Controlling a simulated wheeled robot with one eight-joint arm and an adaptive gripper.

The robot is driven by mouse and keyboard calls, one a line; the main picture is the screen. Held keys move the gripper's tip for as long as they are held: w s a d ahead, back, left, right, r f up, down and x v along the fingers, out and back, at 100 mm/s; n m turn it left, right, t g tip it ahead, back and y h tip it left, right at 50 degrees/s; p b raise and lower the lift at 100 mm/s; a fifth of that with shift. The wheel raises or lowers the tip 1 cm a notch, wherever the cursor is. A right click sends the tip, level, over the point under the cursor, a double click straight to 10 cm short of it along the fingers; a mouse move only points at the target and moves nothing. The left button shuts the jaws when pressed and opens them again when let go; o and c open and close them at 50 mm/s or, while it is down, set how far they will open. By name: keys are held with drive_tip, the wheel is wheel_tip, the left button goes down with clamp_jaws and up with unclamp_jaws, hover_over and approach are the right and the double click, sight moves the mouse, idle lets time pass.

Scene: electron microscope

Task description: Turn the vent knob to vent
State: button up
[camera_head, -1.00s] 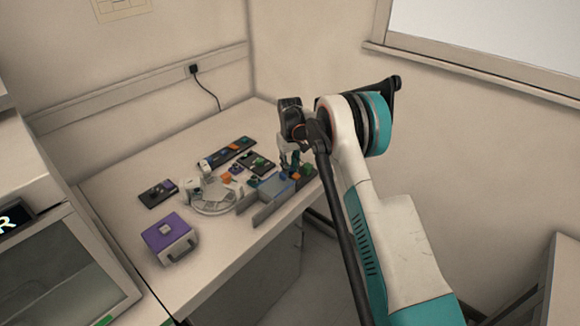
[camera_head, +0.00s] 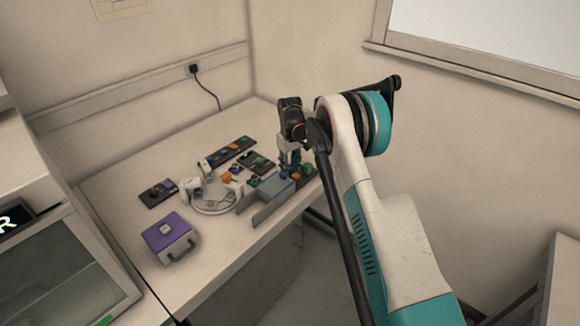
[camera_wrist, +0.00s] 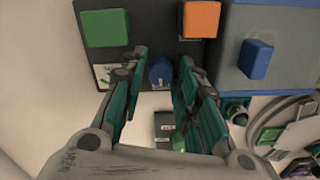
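A dark control panel (camera_wrist: 152,18) lies at the top of the wrist view, with a green square block (camera_wrist: 104,28), an orange square block (camera_wrist: 201,19) and a blue knob (camera_wrist: 161,71). The labels are too small to read, so I cannot tell for sure which knob is the vent knob. My gripper (camera_wrist: 162,58) is open, with the blue knob between its two fingers and gaps visible on both sides. In the head view my gripper (camera_head: 291,158) points down over the panel at the table's right end, and hides part of it.
A blue-grey box-like part (camera_wrist: 262,35) stands right beside the panel. A round white stage (camera_head: 213,207), several dark panels with coloured knobs, and a purple case (camera_head: 169,237) share the table. The table's left back area (camera_head: 130,175) is clear.

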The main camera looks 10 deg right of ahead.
idle(0.3)
wheel_tip(320, 180, up, 12)
idle(0.6)
drive_tip(key=shift+r, duration=0.1)
drive_tip(key=s+r+m+t, duration=0.2)
drive_tip(key=s+r+t, duration=0.1)
drive_tip(key=s+r, duration=1.8)
drive_tip(key=s+f+m+t, duration=0.1)
drive_tip(key=s+f+t, duration=0.1)
drive_tip(key=s, duration=1.1)
drive_tip(key=s+f+m+t, duration=0.1)
drive_tip(key=s+f+t, duration=0.1)
drive_tip(key=s, duration=1.1)
drive_tip(key=shift+s+f, duration=0.15)
drive_tip(key=shift+f, duration=0.7)
